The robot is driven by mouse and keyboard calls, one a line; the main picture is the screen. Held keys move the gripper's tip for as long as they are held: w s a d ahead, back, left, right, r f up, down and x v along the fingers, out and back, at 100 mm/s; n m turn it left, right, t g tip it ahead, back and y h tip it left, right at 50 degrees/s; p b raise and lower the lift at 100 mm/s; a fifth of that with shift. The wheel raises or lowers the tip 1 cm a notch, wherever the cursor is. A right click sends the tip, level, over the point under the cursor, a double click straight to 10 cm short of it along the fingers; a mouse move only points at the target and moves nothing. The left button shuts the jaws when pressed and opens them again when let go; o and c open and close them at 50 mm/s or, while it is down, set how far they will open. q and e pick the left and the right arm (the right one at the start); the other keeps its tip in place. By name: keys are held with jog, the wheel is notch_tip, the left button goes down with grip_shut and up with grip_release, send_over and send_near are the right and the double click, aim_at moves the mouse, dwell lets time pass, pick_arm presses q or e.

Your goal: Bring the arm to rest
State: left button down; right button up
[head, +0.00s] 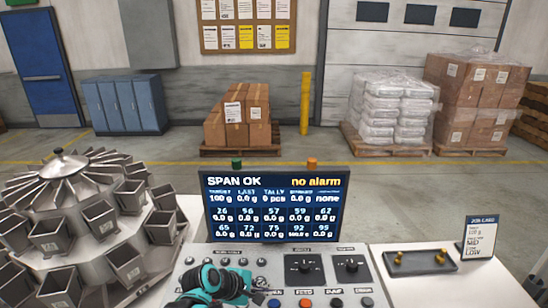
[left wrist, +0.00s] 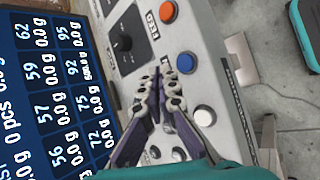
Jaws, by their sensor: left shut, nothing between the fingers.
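My left gripper (head: 258,284) is low in the middle of the head view, over the front left part of the grey control panel (head: 218,252). In the left wrist view, the fingers of the gripper (left wrist: 160,80) are together with nothing between them. They lie over the panel near a blue button (left wrist: 185,63) and a white button (left wrist: 204,116). I cannot tell whether the fingertips touch the panel. The left arm hides part of the panel's near edge. My right gripper is in neither view.
The display (head: 275,208) reading "SPAN OK" and "no alarm" stands behind the panel. A weigher with many metal buckets (head: 100,218) is at left. A dark tray (head: 420,264) and a job card (head: 479,238) are at right. Floor beyond is open up to pallets of boxes (head: 237,115).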

pick_arm(q)
jog(key=s+a+f+m+t+y+b, duration=0.1)
jog(key=s+a+f+m+y+b, duration=0.3)
jog(key=s+a+m, duration=1)
jog(key=s+a+y+b, duration=0.1)
jog(key=s+y+b, duration=0.1)
jog(key=s+b, duration=0.1)
jog(key=shift+a+f+t+y+b, duration=0.15)
jog(key=shift+t+y+b, duration=0.15)
jog(key=shift+b, duration=0.45)
